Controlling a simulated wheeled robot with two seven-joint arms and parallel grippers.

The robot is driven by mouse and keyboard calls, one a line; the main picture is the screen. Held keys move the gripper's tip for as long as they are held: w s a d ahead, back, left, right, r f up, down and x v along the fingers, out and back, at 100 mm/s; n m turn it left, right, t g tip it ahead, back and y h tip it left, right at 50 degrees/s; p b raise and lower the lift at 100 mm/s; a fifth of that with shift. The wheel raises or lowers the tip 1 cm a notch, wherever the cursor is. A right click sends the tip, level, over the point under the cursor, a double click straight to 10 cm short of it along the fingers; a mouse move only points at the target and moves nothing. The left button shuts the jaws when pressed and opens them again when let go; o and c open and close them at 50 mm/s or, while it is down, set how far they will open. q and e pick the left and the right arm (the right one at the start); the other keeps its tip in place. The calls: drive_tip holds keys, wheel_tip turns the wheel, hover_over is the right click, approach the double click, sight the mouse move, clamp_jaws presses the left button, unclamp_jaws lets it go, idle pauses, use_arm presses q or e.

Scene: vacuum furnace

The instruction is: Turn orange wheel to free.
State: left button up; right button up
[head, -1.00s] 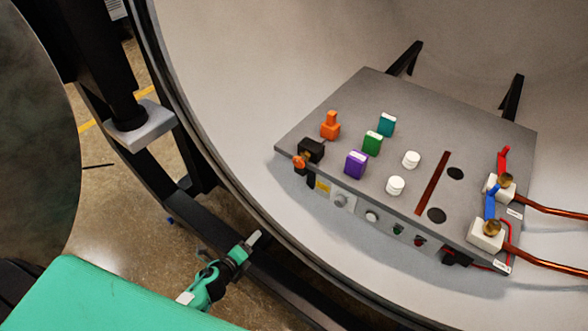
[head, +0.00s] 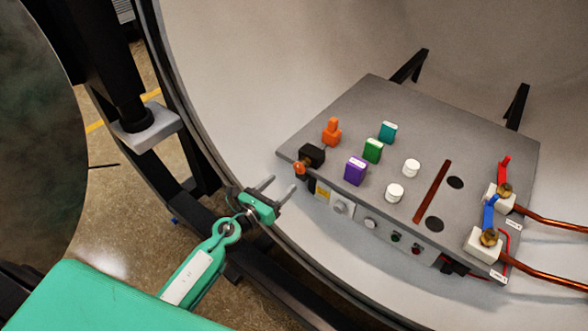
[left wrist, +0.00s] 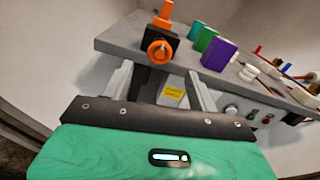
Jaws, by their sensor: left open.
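The orange wheel (head: 299,170) is on the front of a black block (head: 312,154) at the left corner of the grey panel. In the left wrist view the orange wheel (left wrist: 158,50) faces me, round with a lighter centre. My left gripper (head: 280,186) is open and empty, its two fingers spread toward the panel. It is apart from the wheel, just to its left and lower in the head view. In the left wrist view the wheel shows above the gap between the fingers (left wrist: 160,82). My right gripper is not in view.
An orange upright piece (head: 331,131) stands behind the black block. Purple (head: 355,171), green (head: 373,151) and teal (head: 387,132) blocks and white knobs stand on the grey panel (head: 370,95). A yellow label (left wrist: 174,93) is below the wheel. The curved chamber rim lies under my left arm.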

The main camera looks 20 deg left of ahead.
sight(297, 169)
use_arm(q)
drive_tip(key=x, duration=0.7)
drive_tip(key=shift+f+p, duration=0.1)
drive_tip(key=shift+p, duration=0.2)
drive_tip(key=c, duration=1)
